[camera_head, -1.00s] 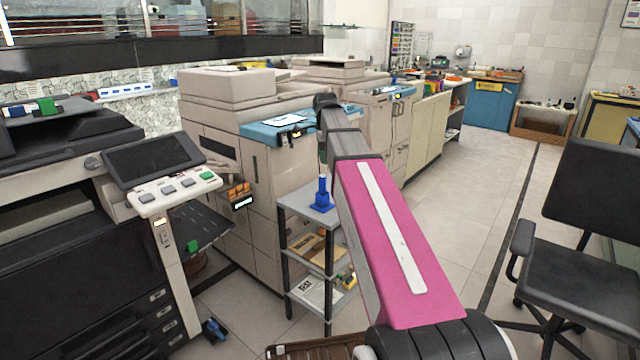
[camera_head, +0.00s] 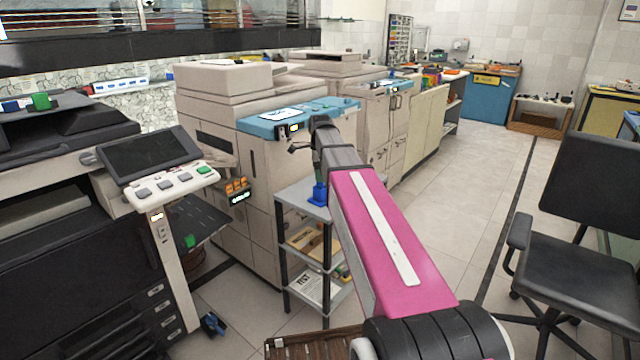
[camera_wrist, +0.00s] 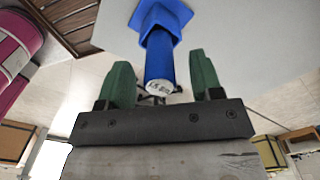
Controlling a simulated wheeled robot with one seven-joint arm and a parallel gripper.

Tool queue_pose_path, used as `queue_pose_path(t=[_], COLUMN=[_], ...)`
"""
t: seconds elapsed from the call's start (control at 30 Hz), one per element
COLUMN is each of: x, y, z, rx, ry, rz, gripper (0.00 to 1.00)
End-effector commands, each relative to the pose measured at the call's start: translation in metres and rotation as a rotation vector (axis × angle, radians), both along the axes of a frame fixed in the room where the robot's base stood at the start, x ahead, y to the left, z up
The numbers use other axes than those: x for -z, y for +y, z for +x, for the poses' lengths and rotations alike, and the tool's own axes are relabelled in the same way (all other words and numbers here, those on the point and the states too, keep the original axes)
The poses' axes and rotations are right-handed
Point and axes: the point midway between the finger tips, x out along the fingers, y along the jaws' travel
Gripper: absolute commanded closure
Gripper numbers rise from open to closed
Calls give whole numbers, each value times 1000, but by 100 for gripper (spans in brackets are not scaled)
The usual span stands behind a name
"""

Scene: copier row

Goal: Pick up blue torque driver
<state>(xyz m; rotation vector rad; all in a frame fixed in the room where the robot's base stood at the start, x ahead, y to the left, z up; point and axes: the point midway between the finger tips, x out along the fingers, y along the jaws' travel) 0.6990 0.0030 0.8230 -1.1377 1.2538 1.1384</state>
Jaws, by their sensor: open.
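The blue torque driver (camera_head: 320,194) stands upright with its wide blue base on the top shelf of a small grey cart (camera_head: 292,196). In the head view its upper part is hidden by my gripper (camera_head: 317,166), which is right above it. In the wrist view the driver (camera_wrist: 160,50) reaches from its faceted base to a pale, marked round end. That end appears between the two green fingers of my gripper (camera_wrist: 159,62). The fingers are apart, with a gap showing on each side of the driver.
Beige copiers (camera_head: 215,130) with a blue top panel stand behind the cart. A dark copier with a tilted screen (camera_head: 150,155) is at left. The cart's lower shelves hold papers and small items.

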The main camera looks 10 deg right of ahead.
Motion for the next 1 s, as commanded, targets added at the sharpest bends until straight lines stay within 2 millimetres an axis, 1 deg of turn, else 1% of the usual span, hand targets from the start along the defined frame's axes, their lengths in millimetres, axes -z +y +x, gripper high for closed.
queue_pose_path(t=[0.03,0.13,0.33,0.37,0.4,0.47,0.5,0.53,0.83,0.93,1.0], x=[6,13,14,14,14,14,14,14,12,7,-1], y=[0,0,0,0,-1,-1,-1,-1,-1,-1,-1], z=[-1,0,0,0,0,0,0,0,0,0,0], rx=[0,0,0,0,0,0,0,0,0,0,0], ry=[1,0,-1,-1,-1,-1,-1,-1,-1,-2,-2], rz=[0,0,0,0,0,0,0,0,0,0,0], gripper=[40,40,40,44,57,76,89,94,94,94,94])
